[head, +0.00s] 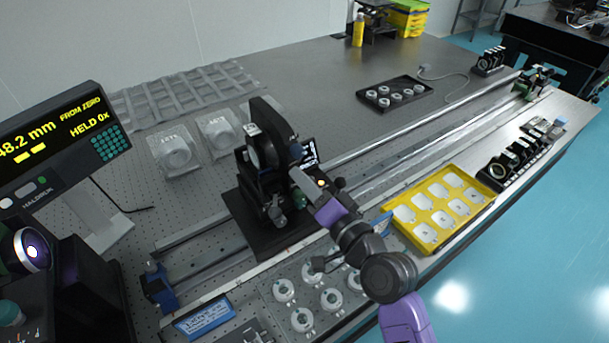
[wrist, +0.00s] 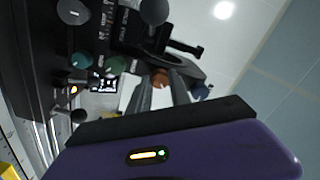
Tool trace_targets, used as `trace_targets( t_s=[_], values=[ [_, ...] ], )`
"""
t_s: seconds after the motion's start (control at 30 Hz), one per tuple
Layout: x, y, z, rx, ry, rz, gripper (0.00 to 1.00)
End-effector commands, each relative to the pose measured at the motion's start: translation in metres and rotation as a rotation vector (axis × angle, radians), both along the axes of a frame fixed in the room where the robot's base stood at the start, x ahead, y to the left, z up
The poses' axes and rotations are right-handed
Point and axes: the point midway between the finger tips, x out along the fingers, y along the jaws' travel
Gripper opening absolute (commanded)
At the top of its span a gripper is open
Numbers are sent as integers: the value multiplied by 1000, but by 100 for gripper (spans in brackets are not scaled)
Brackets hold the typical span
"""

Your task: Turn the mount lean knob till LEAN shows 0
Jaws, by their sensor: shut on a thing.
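The black optic mount (head: 262,140) stands upright on the rail in the head view. Its small dark readout (head: 308,153) has white text too small to read; a lit readout (wrist: 104,83) also shows in the wrist view. My gripper (head: 300,178) reaches the mount's right side. In the wrist view its fingers (wrist: 161,84) close on an orange-brown knob (wrist: 160,77), mostly hidden between them. A blue knob (wrist: 200,92) sits to the right, apart from the fingers. Green knobs (wrist: 116,65) sit to the left. I cannot read which knob is labelled lean.
A monitor (head: 60,140) with yellow digits stands at left. A yellow tray (head: 438,208) and several ring parts (head: 330,299) lie near my arm. A black tray (head: 395,92) lies farther back. The rails run to the far right.

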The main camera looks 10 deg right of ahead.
Motion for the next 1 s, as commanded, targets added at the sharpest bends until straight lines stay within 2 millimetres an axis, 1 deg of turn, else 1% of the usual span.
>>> trace_targets(
  t_s=[0.3, 0.6, 0.8, 1.0],
  values=[
    [0, -1, 1, 283, 101, -2, 0],
    [0, -1, 0, 518, 183, -2, 0],
    [0, -2, 0, 626, 219, -3, 0],
    [0, -1, -1, 687, 241, -3, 0]
  ],
)
